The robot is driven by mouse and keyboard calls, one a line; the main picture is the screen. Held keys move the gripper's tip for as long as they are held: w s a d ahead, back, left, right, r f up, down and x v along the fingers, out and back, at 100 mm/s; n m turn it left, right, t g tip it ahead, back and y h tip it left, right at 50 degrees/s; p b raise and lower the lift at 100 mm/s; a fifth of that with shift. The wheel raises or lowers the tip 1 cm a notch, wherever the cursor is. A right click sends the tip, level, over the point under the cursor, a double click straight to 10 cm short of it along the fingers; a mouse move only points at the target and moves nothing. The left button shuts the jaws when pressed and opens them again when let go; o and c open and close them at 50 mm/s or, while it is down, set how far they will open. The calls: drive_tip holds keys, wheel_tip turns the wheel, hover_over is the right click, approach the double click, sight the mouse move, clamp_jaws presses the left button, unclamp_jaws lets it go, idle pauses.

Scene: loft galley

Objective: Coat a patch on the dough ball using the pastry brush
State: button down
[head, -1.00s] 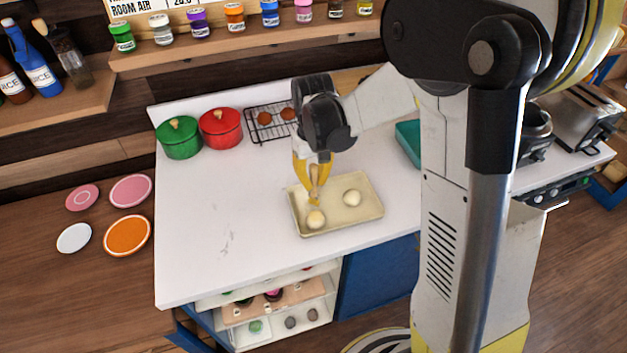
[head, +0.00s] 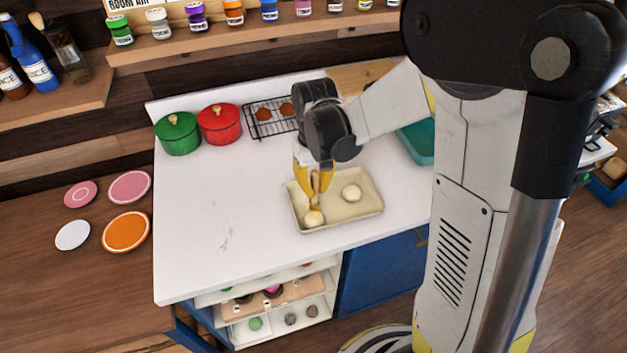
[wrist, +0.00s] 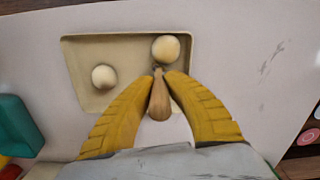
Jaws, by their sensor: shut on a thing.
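My gripper (head: 314,185) is shut on the wooden handle of the pastry brush (wrist: 160,98), which also shows in the head view (head: 316,184). The brush points down and its lower end is at the near-left dough ball (head: 313,218), seen in the wrist view (wrist: 166,49). The brush end overlaps the ball's edge; I cannot tell if it touches. A second pale dough ball (head: 351,193) lies apart from it, also in the wrist view (wrist: 104,77). Both balls sit in a shallow beige tray (head: 371,211). The bristles are mostly hidden.
A green pot (head: 177,135) and a red pot (head: 219,125) stand at the back left of the white counter (head: 215,200). A wire rack (head: 265,128) with brown balls is behind my gripper. A teal tray (head: 415,142) is at the right. The counter's left is clear.

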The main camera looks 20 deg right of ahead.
drive_tip(key=shift+s, duration=0.45)
drive_tip(key=shift+f, duration=0.1)
drive_tip(key=shift+w, duration=0.1)
drive_tip(key=shift+w+d+b, duration=0.2)
drive_tip(key=shift+w+b, duration=0.05)
drive_tip(key=shift+w, duration=0.7)
drive_tip(key=shift+w+d+b, duration=0.15)
drive_tip(key=shift+w+b, duration=0.05)
drive_tip(key=shift+w, duration=0.75)
wheel_tip(320, 180, up, 6)
drive_tip(key=p, duration=0.4)
